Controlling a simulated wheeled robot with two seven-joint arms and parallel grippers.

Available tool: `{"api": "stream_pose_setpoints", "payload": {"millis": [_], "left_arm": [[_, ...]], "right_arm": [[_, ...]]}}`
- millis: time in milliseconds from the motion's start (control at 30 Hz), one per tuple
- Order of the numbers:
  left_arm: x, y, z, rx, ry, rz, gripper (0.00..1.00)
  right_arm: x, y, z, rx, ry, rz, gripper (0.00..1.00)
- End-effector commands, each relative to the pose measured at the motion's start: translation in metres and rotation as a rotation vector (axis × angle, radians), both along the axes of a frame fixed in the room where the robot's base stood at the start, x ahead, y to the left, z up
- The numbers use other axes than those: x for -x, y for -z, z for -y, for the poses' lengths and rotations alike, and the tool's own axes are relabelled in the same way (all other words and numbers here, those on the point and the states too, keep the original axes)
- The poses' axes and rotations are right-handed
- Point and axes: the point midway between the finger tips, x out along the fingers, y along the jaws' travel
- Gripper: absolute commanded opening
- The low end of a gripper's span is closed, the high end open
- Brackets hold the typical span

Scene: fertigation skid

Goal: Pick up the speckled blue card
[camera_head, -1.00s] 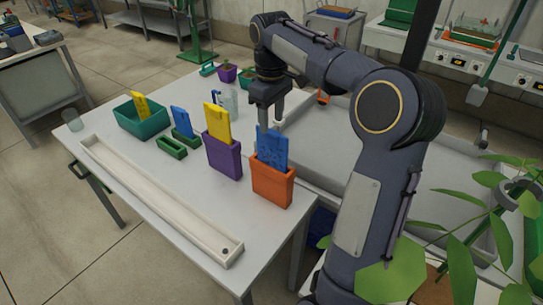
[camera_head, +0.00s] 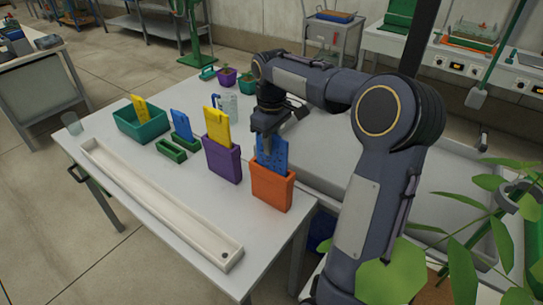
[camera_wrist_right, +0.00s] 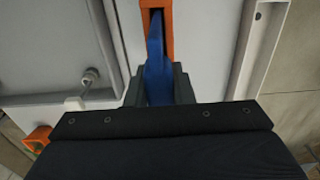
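The speckled blue card (camera_head: 275,157) stands upright in the orange holder (camera_head: 270,188) at the table's right front. My right gripper (camera_head: 268,130) is at the card's upper edge, pointing down over it. In the right wrist view, the blue card (camera_wrist_right: 156,75) lies between the two fingers (camera_wrist_right: 159,82), one on each side. The fingers look open, with narrow gaps beside the card. The orange holder (camera_wrist_right: 146,10) shows just beyond the fingertips. Part of the card's top is hidden by the gripper. My left gripper is not in view.
A purple holder (camera_head: 222,160) with a yellow card (camera_head: 218,127) stands close to the left of the orange one. Farther left are another blue card (camera_head: 181,124), green containers (camera_head: 140,125) and a long white tray (camera_head: 165,207). Leaves (camera_head: 470,260) fill the right front.

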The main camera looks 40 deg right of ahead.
Motion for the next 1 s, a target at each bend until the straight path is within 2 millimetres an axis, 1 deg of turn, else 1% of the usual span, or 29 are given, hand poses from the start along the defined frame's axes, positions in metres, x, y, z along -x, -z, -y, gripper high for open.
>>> {"api": "stream_pose_setpoints", "payload": {"millis": [33,133,433,533,667,800,900,1000], "left_arm": [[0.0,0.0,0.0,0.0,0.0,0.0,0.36],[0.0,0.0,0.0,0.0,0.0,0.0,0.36],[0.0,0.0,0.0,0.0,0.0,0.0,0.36],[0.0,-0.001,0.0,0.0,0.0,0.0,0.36],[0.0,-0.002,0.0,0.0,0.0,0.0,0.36],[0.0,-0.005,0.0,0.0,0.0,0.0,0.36],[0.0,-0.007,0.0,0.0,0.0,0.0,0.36],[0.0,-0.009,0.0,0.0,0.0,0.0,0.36]], "right_arm": [[0.0,0.0,0.0,0.0,0.0,0.0,0.13],[0.0,0.0,0.0,0.0,0.0,0.0,0.0],[0.0,-0.001,0.0,0.0,0.0,0.001,0.0],[-0.001,-0.007,0.0,0.0,0.0,0.002,0.0],[-0.001,-0.028,0.0,0.001,0.0,0.005,0.0],[-0.001,-0.058,0.0,0.0,0.0,0.006,0.0],[-0.001,-0.076,0.0,0.0,-0.001,0.004,0.0],[-0.001,-0.09,0.0,0.0,0.0,0.003,0.0]]}}
